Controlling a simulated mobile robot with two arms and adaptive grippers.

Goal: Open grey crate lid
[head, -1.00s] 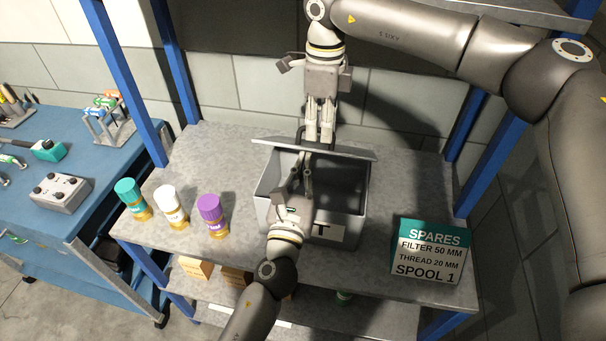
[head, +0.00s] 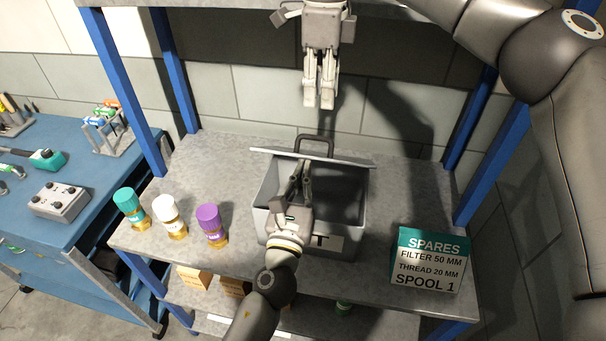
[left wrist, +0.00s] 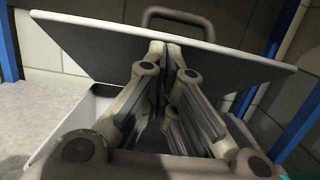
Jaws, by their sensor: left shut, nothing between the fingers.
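The grey crate (head: 350,246) stands on the shelf with its lid (head: 345,160) raised at the back edge; the crate's inside shows. The lid has a dark handle (head: 315,137) on its far side, and both lid (left wrist: 85,42) and handle (left wrist: 178,14) show in the left wrist view. My left gripper (head: 305,166) is over the crate opening, its fingers together and empty, right at the inner face of the lid; I cannot tell if they touch it. My right gripper (head: 319,104) is above and behind the lid, clear of the handle, fingers close together with no object visible between them.
Teal (head: 131,208), white (head: 170,217) and purple (head: 212,226) capped jars stand left of the crate. A SPARES sign (head: 430,260) stands at the right. Blue posts (head: 476,130) frame the shelf, with a wall behind. A blue workbench (head: 90,190) is at the left.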

